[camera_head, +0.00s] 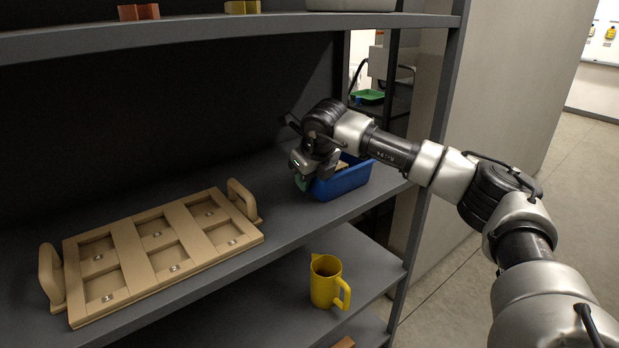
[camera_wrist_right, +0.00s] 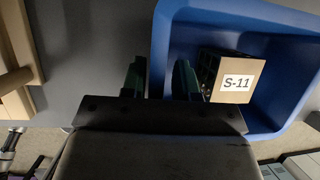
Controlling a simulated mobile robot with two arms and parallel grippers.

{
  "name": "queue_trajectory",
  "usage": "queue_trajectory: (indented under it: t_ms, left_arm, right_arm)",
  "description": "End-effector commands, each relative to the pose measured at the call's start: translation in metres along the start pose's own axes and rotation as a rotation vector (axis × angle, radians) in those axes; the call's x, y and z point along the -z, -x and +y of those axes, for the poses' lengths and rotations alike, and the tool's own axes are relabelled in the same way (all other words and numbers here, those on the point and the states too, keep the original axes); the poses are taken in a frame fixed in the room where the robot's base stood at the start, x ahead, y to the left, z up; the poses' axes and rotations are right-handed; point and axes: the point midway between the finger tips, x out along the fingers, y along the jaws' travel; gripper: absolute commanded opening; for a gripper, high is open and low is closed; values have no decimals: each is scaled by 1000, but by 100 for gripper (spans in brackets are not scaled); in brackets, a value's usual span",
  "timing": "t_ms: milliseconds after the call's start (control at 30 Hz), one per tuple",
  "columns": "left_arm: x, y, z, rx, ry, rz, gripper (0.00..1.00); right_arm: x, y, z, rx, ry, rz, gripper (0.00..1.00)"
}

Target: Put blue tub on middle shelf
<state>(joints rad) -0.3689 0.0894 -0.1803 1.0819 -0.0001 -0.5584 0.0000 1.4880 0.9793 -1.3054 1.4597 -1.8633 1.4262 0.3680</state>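The blue tub (camera_head: 343,182) sits upright at the right end of the middle shelf (camera_head: 290,213). It also shows in the right wrist view (camera_wrist_right: 225,28), with a box labelled S-11 (camera_wrist_right: 237,80) inside it. My right gripper (camera_head: 303,184) is at the tub's left side. In the right wrist view its fingers (camera_wrist_right: 160,82) straddle the tub's left wall, one outside and one inside. The fingers are close to the wall, but I cannot tell whether they press on it. My left gripper is not in view.
A tan compartment tray (camera_head: 125,243) with two handles fills the left of the middle shelf. A yellow mug (camera_head: 325,283) stands on the shelf below. The upper shelf (camera_head: 230,27) is overhead, with blocks on it. A grey post (camera_head: 436,110) stands right of the tub.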

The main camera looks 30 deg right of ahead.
Motion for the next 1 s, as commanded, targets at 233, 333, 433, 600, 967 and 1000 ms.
queue_trajectory:
  t_ms: [233, 333, 433, 600, 967, 1000]
  left_arm:
    - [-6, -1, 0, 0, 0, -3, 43]
    - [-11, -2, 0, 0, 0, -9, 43]
    - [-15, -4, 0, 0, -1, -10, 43]
    - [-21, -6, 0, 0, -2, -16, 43]
    - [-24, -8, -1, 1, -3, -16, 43]
    - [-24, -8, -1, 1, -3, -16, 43]
  right_arm:
    - [-2, 27, 0, 0, 0, -5, 30]
    - [-2, 49, 0, -1, -1, -5, 30]
    - [-2, 72, 0, -1, 0, -5, 30]
    - [-2, 102, 0, -1, 2, -2, 30]
    - [-1, 122, 0, 0, 1, 0, 30]
    - [-1, 122, 0, 0, 1, 0, 30]
